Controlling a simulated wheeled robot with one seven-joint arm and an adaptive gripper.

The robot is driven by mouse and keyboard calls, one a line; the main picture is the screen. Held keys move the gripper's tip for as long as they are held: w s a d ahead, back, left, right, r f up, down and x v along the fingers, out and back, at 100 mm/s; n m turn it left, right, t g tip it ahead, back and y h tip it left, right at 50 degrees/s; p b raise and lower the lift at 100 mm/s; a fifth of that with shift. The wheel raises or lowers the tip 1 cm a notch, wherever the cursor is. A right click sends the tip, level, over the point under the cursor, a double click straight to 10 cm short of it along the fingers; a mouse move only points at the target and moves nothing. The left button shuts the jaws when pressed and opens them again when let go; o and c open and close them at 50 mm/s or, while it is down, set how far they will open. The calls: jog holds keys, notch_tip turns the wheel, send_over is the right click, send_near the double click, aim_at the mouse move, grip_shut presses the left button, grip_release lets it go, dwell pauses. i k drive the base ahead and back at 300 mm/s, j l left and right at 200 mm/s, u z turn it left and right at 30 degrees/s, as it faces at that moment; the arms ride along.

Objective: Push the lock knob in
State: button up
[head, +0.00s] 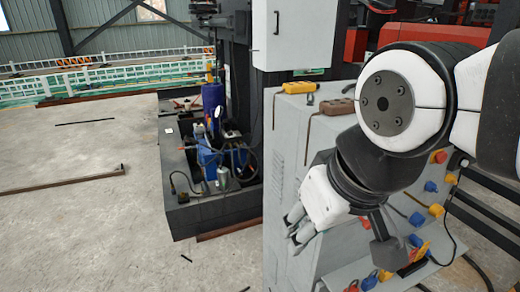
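I cannot make out the lock knob for certain. A pale grey cabinet (283,150) stands in front of me, with several red, blue and yellow fittings low on its right side, among them a blue one (415,240) and a red one (439,157). My gripper (297,234) is at the cabinet's front, left of these fittings, with its grey fingers pointing down and left. No held object shows. My arm hides much of the cabinet's upper right part.
A yellow device (299,88) and a brown block (337,107) lie on the cabinet's top. A dark machine base (215,208) with a blue cylinder (213,105) stands to the left. The concrete floor (90,225) at far left is mostly open, with a bar lying on it.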

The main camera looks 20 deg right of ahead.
aim_at(366, 225)
jog(key=z, duration=0.75)
jog(key=j+z, duration=0.25)
jog(key=l+u, duration=0.5)
jog(key=l, duration=0.3)
jog(key=k+j+z, duration=0.1)
jog(key=k, duration=0.15)
